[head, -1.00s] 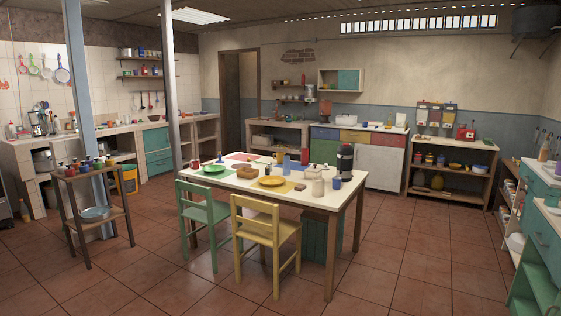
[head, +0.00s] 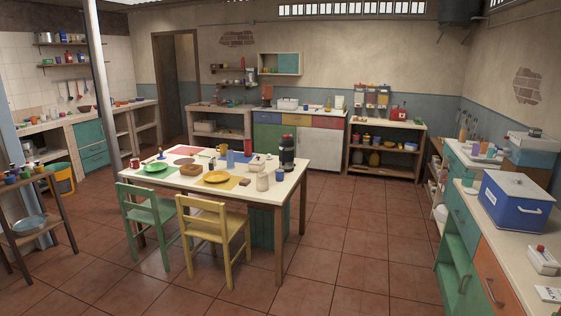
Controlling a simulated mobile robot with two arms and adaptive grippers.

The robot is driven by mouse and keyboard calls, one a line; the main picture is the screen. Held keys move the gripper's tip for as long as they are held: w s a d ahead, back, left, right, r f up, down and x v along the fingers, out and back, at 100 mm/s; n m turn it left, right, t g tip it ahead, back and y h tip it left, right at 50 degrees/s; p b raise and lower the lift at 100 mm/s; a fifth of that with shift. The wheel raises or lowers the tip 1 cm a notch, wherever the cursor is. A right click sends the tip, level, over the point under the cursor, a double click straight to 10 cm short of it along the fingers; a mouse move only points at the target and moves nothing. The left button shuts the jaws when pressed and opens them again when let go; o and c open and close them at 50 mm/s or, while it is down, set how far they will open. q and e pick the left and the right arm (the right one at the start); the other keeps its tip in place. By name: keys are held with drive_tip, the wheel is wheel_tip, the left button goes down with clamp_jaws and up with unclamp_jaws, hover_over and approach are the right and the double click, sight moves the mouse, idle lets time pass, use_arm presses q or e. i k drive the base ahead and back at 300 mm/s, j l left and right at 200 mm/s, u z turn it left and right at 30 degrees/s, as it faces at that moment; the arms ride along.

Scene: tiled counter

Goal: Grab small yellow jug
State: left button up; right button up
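Several yellow things are small at this distance, and I cannot tell for sure which is the small yellow jug. A yellow mug-like vessel (head: 222,151) stands toward the back of the dining table (head: 268,192). Neither of my grippers is in view.
A green chair (head: 148,222) and a yellow chair (head: 215,235) stand at the table's near side. A blue cooler (head: 515,203) sits on the right counter (head: 480,185). A small side table (head: 32,205) stands at left. The tiled floor (head: 360,240) between table and right counter is clear.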

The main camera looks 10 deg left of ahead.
sight(221, 150)
drive_tip(key=i+z, duration=0.2)
drive_tip(key=i, duration=4.35)
drive_tip(key=i+l, duration=0.1)
drive_tip(key=i, duration=1.4)
drive_tip(key=i+u, duration=0.1)
drive_tip(key=i, duration=1.4)
drive_tip(key=i+j+u, duration=0.1)
drive_tip(key=i+u, duration=0.8)
drive_tip(key=i+l+u, duration=0.2)
drive_tip(key=i+u, duration=0.25)
drive_tip(key=i+l+u, duration=0.45)
drive_tip(key=i+j+u, duration=0.35)
drive_tip(key=i, duration=0.25)
drive_tip(key=i+j+u, duration=0.2)
drive_tip(key=i+u, duration=0.2)
drive_tip(key=i, duration=0.25)
drive_tip(key=i+u, duration=0.35)
drive_tip(key=i, duration=2.25)
drive_tip(key=i+u, duration=0.1)
drive_tip(key=i, duration=0.55)
drive_tip(key=i+l, duration=0.1)
drive_tip(key=i, duration=0.55)
drive_tip(key=i+l+u, duration=0.15)
drive_tip(key=i, duration=0.55)
